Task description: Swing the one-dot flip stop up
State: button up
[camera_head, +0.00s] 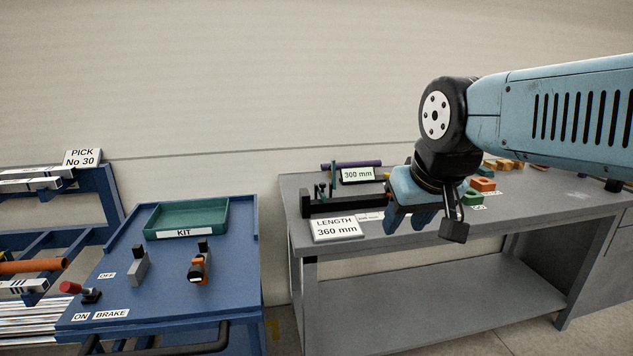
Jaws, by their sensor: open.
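A dark length-stop fixture (307,204) lies along the left part of the grey bench. A small green upright piece (333,178) stands at it, with another small teal piece close by. They may be flip stops, but any dots are too small to tell, so I cannot pick out the one-dot stop. My gripper (407,221) hangs over the bench to the right of these pieces, its blue fingers pointing down and apart, with nothing seen between them. My gripper and wrist hide the right part of the fixture.
A "LENGTH 360 mm" card (336,228) stands at the grey bench's (500,225) front edge. A "300 mm" sign (358,174) and a purple rod (350,165) are behind the fixture. Orange and green blocks (483,185) lie right. A blue cart (225,265) with a green tray (188,216) stands left.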

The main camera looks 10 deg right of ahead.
aim_at(322, 186)
jog(key=u, duration=0.05)
jog(key=i, duration=1)
jog(key=z, duration=0.05)
